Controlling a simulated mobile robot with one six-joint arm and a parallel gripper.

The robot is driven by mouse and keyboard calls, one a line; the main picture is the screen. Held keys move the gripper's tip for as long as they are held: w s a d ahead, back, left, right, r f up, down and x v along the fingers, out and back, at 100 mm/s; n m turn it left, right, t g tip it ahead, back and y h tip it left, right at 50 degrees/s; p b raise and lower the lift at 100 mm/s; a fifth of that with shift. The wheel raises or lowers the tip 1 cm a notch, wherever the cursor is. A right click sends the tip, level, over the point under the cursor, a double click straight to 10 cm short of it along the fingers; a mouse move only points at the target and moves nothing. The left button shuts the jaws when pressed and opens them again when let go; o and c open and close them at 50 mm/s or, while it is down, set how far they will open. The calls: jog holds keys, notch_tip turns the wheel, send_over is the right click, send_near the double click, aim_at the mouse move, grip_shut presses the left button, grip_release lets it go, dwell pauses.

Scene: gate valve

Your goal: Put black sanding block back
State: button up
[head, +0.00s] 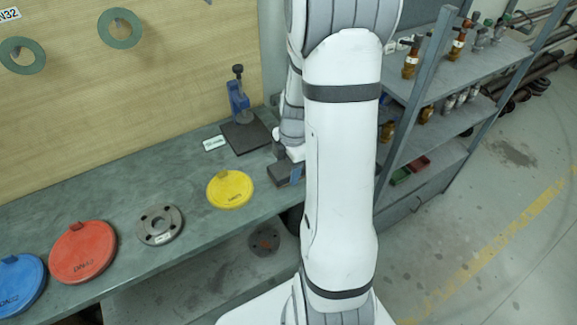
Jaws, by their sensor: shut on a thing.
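The black sanding block (281,174) is a dark, flat-sided block near the right end of the grey-green bench, at its front edge. My gripper (286,160) is shut on it from above. My arm hides part of the gripper and the right side of the block. I cannot tell whether the block touches the bench top or hangs just above it.
A blue clamp-like tool (238,102) stands on a dark square base (247,136) behind the block, beside a small white label (213,143). Yellow (230,189) and red (82,252) discs and a steel flange (160,225) lie leftward. A metal shelf (450,76) stands right.

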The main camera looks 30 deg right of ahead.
jog(key=o, duration=1)
jog(key=shift+o, duration=0.2)
notch_tip(320, 180, up, 11)
jog(key=d, duration=0.1)
jog(key=s+a+r+m+t, duration=0.1)
jog(key=s+a+r+m, duration=0.2)
jog(key=s+a+m, duration=0.3)
jog(key=s+a+r+m+t+h, duration=0.1)
jog(key=s+a+r+m, duration=0.3)
jog(key=m, duration=0.8)
jog(key=shift+s+a+r+t, duration=0.25)
jog(key=shift+s+a+t, duration=0.35)
jog(key=shift+s+a, duration=0.8)
jog(key=shift+w, duration=0.1)
